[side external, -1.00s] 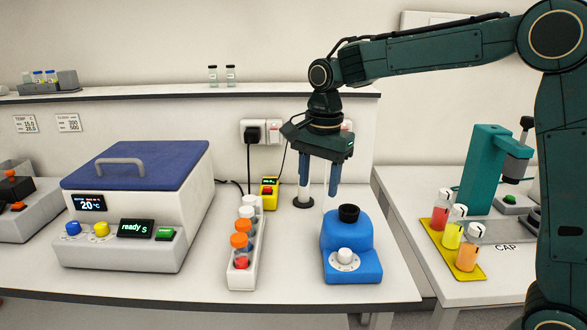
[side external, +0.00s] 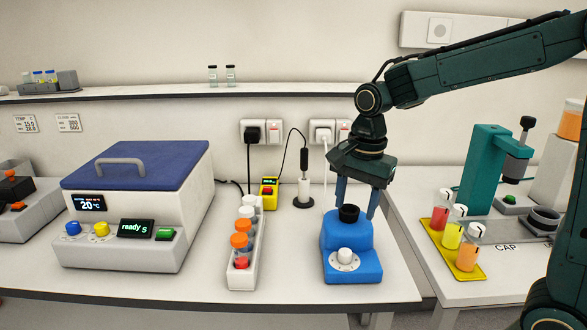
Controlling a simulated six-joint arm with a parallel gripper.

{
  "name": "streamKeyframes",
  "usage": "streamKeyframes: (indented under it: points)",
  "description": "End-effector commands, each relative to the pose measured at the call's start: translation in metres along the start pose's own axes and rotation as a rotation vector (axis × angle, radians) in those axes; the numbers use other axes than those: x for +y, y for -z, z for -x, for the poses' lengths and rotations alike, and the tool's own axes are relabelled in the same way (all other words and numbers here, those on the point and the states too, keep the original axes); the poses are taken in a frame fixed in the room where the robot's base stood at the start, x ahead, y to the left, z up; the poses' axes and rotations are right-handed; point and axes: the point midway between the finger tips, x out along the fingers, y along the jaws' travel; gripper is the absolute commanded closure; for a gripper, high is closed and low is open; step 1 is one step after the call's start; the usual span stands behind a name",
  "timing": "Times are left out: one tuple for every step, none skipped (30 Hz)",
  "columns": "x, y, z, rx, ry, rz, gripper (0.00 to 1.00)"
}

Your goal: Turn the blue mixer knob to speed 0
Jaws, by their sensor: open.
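The blue mixer (side external: 351,240) stands near the front right of the bench, with a black cup-like top (side external: 348,213). Its white knob (side external: 345,256) sits on a round white dial on the sloped front face. The dial marks are too small to read. My gripper (side external: 356,208) is open and points down over the mixer. Its two fingers are apart, one on each side of the black top in the picture, and hold nothing. I cannot tell whether they touch the mixer. The knob is in plain view, lower and nearer the camera than the fingers.
A white rack (side external: 246,250) with capped tubes stands left of the mixer. A blue-lidded machine (side external: 135,205) is farther left. A yellow tray (side external: 452,247) with bottles and a teal press (side external: 487,170) stand on the right bench. A dark probe on a stand (side external: 303,190) is behind the mixer.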

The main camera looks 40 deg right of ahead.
Motion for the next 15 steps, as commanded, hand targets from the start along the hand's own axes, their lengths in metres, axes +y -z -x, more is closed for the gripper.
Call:
streamKeyframes:
  points:
    - [0.001, 0.0, -0.006, -0.001, -0.004, 0.0, 0.5]
    - [0.001, 0.0, -0.009, 0.0, -0.003, 0.001, 0.5]
    - [0.001, 0.0, -0.015, -0.001, -0.004, 0.001, 0.5]
    - [0.001, 0.0, -0.019, -0.001, -0.004, 0.001, 0.5]
    - [0.001, 0.0, -0.023, -0.001, -0.004, 0.001, 0.5]
    - [0.001, 0.0, -0.029, -0.001, -0.005, 0.001, 0.5]
    - [0.001, 0.0, -0.033, 0.0, -0.005, 0.001, 0.5]
    - [0.001, 0.0, -0.038, 0.0, -0.005, 0.001, 0.5]
    - [0.001, 0.0, -0.044, 0.0, -0.005, 0.001, 0.5]
    - [0.001, 0.0, -0.049, 0.0, -0.005, 0.001, 0.5]
    - [0.001, 0.0, -0.053, 0.0, -0.005, 0.001, 0.5]
    - [0.001, 0.0, -0.06, 0.0, -0.005, 0.001, 0.5]
    - [0.001, 0.0, -0.064, 0.0, -0.005, 0.001, 0.5]
    - [0.001, 0.0, -0.069, 0.0, -0.004, 0.001, 0.5]
    - [0.001, 0.0, -0.075, 0.0, -0.006, 0.001, 0.5]
